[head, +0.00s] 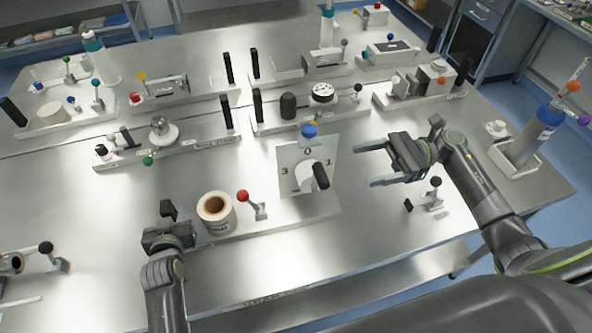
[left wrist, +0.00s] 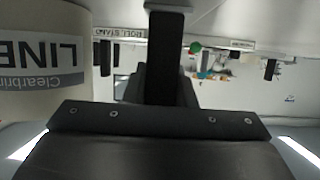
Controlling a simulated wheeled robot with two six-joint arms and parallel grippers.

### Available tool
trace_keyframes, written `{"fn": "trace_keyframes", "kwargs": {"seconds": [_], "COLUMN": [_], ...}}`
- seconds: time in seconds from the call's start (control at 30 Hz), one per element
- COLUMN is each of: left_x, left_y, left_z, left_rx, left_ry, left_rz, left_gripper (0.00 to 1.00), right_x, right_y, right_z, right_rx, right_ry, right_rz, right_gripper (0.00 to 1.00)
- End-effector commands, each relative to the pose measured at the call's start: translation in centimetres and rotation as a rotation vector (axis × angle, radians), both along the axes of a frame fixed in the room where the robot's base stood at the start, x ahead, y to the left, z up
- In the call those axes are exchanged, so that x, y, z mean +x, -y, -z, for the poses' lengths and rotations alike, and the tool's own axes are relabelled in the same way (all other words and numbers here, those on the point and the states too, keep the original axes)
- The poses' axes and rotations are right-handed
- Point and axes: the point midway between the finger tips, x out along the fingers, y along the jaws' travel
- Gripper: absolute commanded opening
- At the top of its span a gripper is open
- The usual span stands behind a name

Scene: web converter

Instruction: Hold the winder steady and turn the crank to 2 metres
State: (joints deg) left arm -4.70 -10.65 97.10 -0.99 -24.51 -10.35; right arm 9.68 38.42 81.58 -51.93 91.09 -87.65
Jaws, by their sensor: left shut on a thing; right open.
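The winder has a pale base (head: 275,222) at the front middle of the bench. A white roll with a brown core (head: 215,210) stands on it; the roll's label also shows in the left wrist view (left wrist: 45,65). Beside the roll is a lever with a red knob (head: 243,196). The upright dial plate (head: 292,155) shows 3, 0 and 1; its lower part is partly hidden by the crank. The crank's black handle (head: 320,176) sits lower right on the dial. My left gripper (head: 168,227) is shut on the winder's black handle (left wrist: 166,55). My right gripper (head: 370,164) is open and empty, right of the dial, apart from the crank.
A blue-capped part (head: 309,131) stands just behind the dial plate. A small fixture with a black knob (head: 435,182) lies beneath my right arm. Several other stations fill the back of the bench.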

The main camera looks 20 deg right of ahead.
Motion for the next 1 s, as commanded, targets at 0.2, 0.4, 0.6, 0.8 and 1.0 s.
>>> {"fn": "trace_keyframes", "kwargs": {"seconds": [0.2,0.4,0.6,0.8,1.0], "left_x": [-0.6,-0.5,-0.5,-0.5,-0.5], "left_y": [0.0,0.0,0.0,0.0,0.0], "left_z": [1.3,1.2,1.2,1.2,1.2], "left_rx": [0.001,0.001,0.002,0.002,0.002], "left_ry": [-0.030,-0.030,-0.030,-0.030,-0.030], "left_rz": [0.002,0.002,0.001,0.001,0.001], "left_gripper": [0.00,0.00,0.00,0.00,0.00], "right_x": [0.0,0.2,0.3,0.4,0.4], "right_y": [-3.5,-7.6,-10.4,-11.5,-11.5], "right_z": [0.0,0.0,0.1,0.1,0.1], "right_rx": [0.006,0.006,0.003,0.001,0.001], "right_ry": [0.004,0.003,-0.001,0.000,-0.001], "right_rz": [-0.004,-0.001,0.001,0.002,0.003], "right_gripper": [0.73,0.73,0.73,0.73,0.73]}}
